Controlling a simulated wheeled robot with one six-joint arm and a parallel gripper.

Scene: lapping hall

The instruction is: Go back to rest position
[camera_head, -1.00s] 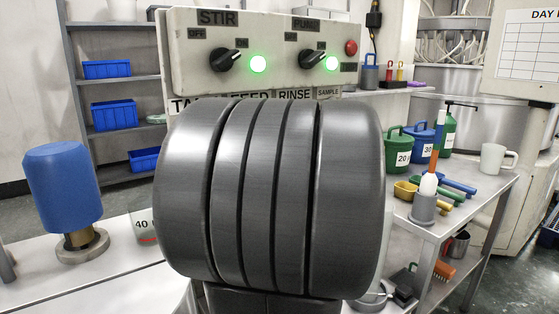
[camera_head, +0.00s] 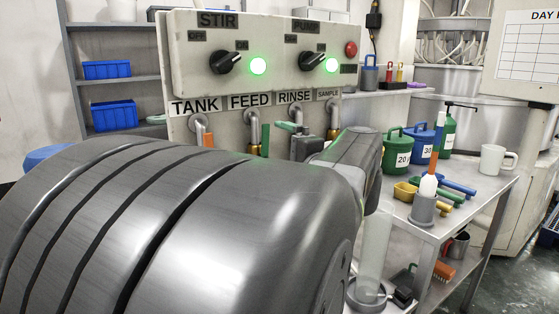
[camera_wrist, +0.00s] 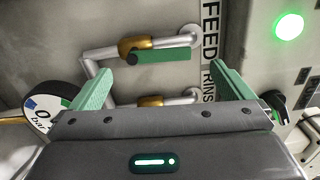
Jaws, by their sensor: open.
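My gripper (camera_wrist: 161,68) is open in the wrist view, with two green fingers spread wide and no object held between them. It faces the panel with the FEED and RINSE labels. A brass valve (camera_wrist: 134,46) with a green lever (camera_wrist: 162,56) shows ahead between the fingertips; I cannot tell the exact gap. A second brass valve (camera_wrist: 150,101) lies lower, partly hidden by my gripper's body. In the head view my large grey arm link fills the lower left and centre, and my wrist is in front of the panel's right part.
The control panel (camera_head: 187,75) has two black knobs and two lit green lamps. An orange lever (camera_head: 209,140) is under TANK. A steel cart (camera_head: 480,205) at right carries green and blue cans, scoops and a white mug (camera_head: 493,158). A round gauge (camera_wrist: 42,112) is at the wrist view's left.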

